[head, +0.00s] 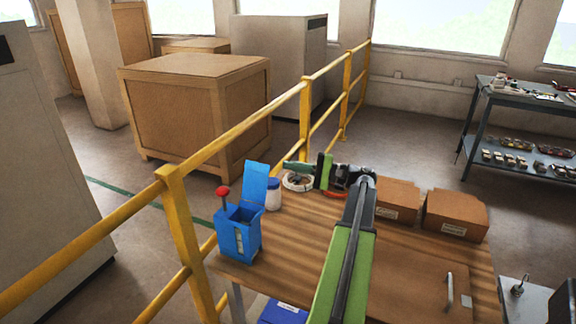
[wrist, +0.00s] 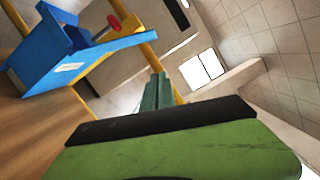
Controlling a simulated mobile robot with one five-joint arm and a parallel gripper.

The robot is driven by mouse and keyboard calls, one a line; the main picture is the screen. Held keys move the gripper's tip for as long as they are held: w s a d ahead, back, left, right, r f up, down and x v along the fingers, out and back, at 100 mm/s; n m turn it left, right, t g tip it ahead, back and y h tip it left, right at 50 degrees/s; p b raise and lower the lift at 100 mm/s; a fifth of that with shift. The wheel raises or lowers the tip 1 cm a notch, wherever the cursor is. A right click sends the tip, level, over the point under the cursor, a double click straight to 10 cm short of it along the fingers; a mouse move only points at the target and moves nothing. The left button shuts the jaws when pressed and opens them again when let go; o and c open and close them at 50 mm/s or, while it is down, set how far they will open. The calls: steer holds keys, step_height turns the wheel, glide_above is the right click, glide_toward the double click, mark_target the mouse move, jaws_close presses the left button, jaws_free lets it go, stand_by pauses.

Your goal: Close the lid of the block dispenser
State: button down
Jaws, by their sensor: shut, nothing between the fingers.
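The blue block dispenser (head: 238,236) stands upright at the left end of the wooden table. Its lid (head: 256,182) is open and stands up from the box's right side. A red knob (head: 222,191) rises beside the opening. The dispenser (wrist: 60,30) also shows at the upper left of the wrist view, tilted. My gripper (head: 289,166) is shut and empty. It points left, up and to the right of the lid in the head view, apart from it. Its dark green fingers (wrist: 157,85) are together in the wrist view. The box's inside is mostly hidden.
A white coil (head: 297,182) lies under my gripper. Two brown cardboard boxes (head: 397,198) (head: 455,214) are at the right. A yellow railing (head: 180,215) runs along the table's left side.

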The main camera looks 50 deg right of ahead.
mark_target(255, 182)
steer(key=w+a+r+p, duration=0.2)
steer(key=w+a, duration=0.3)
steer(key=a, duration=0.2)
steer(key=shift+w, duration=0.15)
